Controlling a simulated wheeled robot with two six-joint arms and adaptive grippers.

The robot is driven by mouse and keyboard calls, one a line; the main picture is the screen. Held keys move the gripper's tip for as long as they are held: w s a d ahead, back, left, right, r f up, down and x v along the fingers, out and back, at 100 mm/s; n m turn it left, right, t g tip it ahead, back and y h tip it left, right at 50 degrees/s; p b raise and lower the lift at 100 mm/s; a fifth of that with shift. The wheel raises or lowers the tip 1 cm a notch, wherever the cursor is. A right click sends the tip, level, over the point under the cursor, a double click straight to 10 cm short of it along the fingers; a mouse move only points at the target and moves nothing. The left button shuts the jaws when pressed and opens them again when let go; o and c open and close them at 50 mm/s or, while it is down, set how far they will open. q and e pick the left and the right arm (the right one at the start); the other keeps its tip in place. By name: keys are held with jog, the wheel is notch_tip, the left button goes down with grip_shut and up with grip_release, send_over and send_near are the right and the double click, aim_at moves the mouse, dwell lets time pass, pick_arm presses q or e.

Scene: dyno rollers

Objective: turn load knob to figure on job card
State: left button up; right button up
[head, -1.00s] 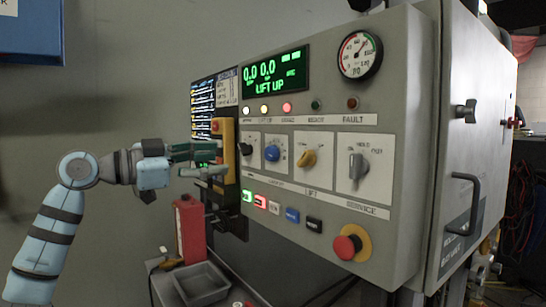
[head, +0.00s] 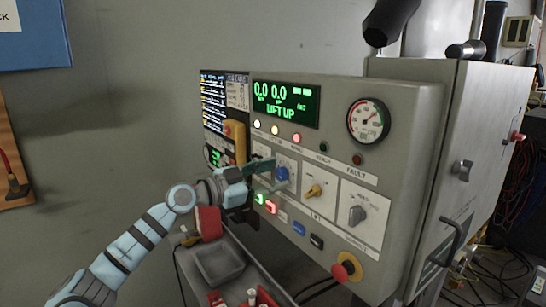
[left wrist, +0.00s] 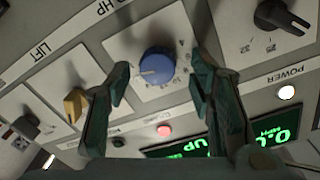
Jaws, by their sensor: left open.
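The blue load knob (head: 281,174) sits on a white plate on the grey control panel. It shows more clearly in the left wrist view (left wrist: 156,66), where the picture is upside down. A light pointer mark is on its face, and the scale figures are only partly legible. My left gripper (head: 268,175) is open in front of the knob. In the left wrist view its fingers (left wrist: 163,88) lie on either side of the knob, apart from it. A printed card (head: 237,91) beside the dark screen is too small to read. My right gripper is not in view.
A yellow knob (head: 313,191) and a grey selector (head: 357,215) are right of the blue knob; a black knob (left wrist: 283,17) is on its other side. A red emergency button (head: 345,267) and a grey tray (head: 219,263) are lower.

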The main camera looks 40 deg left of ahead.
pick_arm(q)
jog(key=shift+w+d, duration=0.2)
jog(key=shift+w, duration=0.1)
jog(key=shift+f, duration=0.1)
jog(key=c, duration=1.2)
jog(key=shift+o, duration=0.2)
